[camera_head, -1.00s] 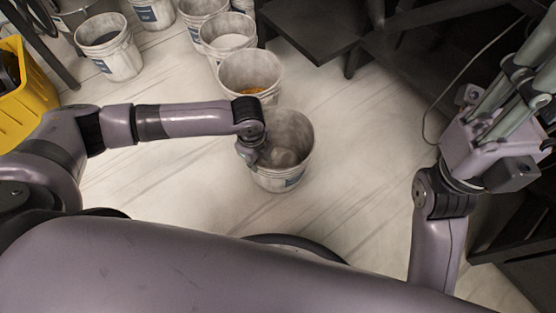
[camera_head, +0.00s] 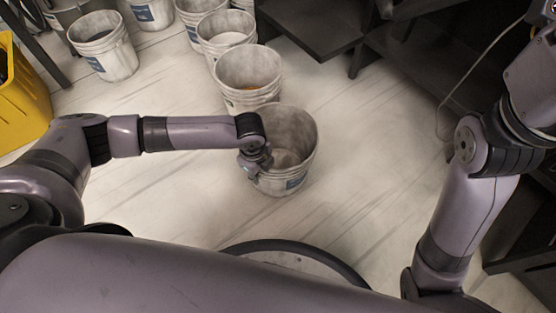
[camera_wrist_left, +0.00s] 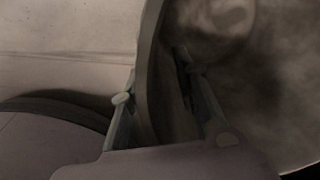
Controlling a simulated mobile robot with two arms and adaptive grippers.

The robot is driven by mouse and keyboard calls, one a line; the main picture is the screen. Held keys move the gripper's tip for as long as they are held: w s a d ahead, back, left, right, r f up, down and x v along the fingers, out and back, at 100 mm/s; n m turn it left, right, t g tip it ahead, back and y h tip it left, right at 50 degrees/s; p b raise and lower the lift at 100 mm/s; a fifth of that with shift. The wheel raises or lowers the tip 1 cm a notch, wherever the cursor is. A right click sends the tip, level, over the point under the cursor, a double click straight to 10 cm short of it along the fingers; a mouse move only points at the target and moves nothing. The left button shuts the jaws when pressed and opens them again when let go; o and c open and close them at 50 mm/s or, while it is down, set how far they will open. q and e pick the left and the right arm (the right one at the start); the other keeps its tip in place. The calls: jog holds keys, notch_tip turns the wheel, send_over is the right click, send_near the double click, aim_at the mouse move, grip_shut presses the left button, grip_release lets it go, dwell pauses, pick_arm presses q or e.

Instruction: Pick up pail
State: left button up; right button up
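A grey-white pail (camera_head: 306,150) with a blue label stands upright in the middle of the head view. My left gripper (camera_head: 257,166) is at the left side of its rim. In the left wrist view, the pail's wall (camera_wrist_left: 150,60) runs between the two fingers of my left gripper (camera_wrist_left: 160,72), one outside and one inside. The fingers lean in and appear shut on the wall. The fingertips are partly hidden. I cannot tell whether the pail's bottom touches the floor. My right arm is at the right edge, with its fingers outside the picture.
Another pail (camera_head: 248,70) with orange-brown contents is close behind. Several more pails, including one at the back left (camera_head: 103,48), stand behind. A yellow container (camera_head: 28,105) is at the left. Dark shelving (camera_head: 310,28) is at the back right. Pale floor (camera_head: 370,150) is clear to the right.

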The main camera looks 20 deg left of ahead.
pick_arm(q)
grip_shut()
dwell(0.4)
dwell(0.8)
